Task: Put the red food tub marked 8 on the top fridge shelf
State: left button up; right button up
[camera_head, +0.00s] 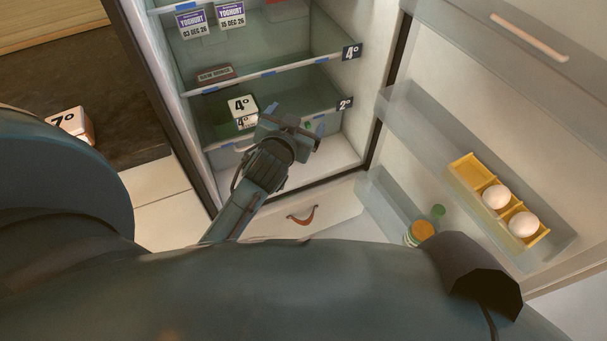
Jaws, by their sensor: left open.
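No red food tub marked 8 can be made out. A reddish thing (287,9) at the top edge of the picture sits in the upper part of the fridge, cut off, with no mark readable. My right gripper is not in view.
Two yoghurt packs (211,18) and a dark reddish packet (215,73) are on the shelves. The open door (480,100) on the right holds an egg tray (463,172) and an orange-lidded jar (421,232).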

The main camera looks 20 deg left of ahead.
pick_arm(q)
jog(key=s+d+f+m+g+h, duration=0.1)
jog(key=s+d+f+h, duration=0.2)
jog(key=s, duration=0.6)
jog(key=s+d+f+m+g+h, duration=0.1)
jog(key=s+d+f+g+h, duration=0.1)
jog(key=s+d+f, duration=0.4)
jog(key=s+d+h, duration=0.1)
jog(key=s+d, duration=0.1)
jog(key=s, duration=0.2)
jog(key=shift+s+f+m+h, duration=0.15)
jog(key=shift+f+m+h, duration=0.1)
jog(key=shift+m+h, duration=0.15)
